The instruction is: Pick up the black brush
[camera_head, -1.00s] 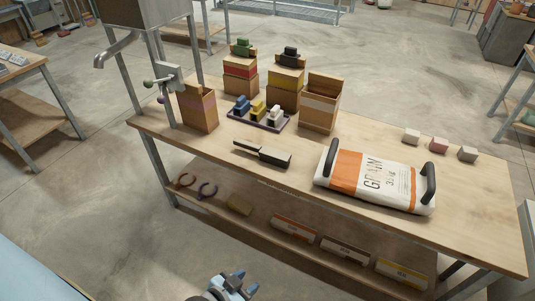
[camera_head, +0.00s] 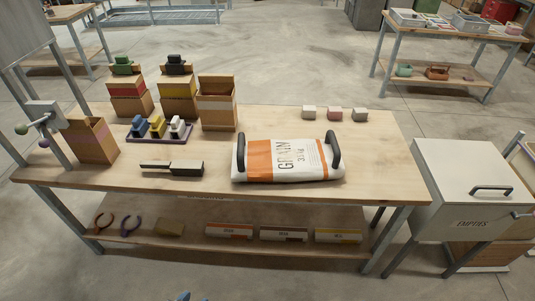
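The black brush (camera_head: 186,168) lies flat near the front middle of the wooden workbench, in front of a purple tray. Its dark handle points left and its wider block head is at the right, with pale bristles low on its side. Nothing touches it. A small blue tip of what looks like my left gripper (camera_head: 182,296) shows at the bottom edge, well below and in front of the bench. Its fingers are mostly out of frame. My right gripper is not in view.
A grain bag (camera_head: 270,162) with black handles lies right of the brush. An open box (camera_head: 92,140) stands left, and the purple tray (camera_head: 161,137) with small blocks behind. Several boxes stand farther back. A lower shelf (camera_head: 190,245) and a white bin (camera_head: 470,190) are nearby.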

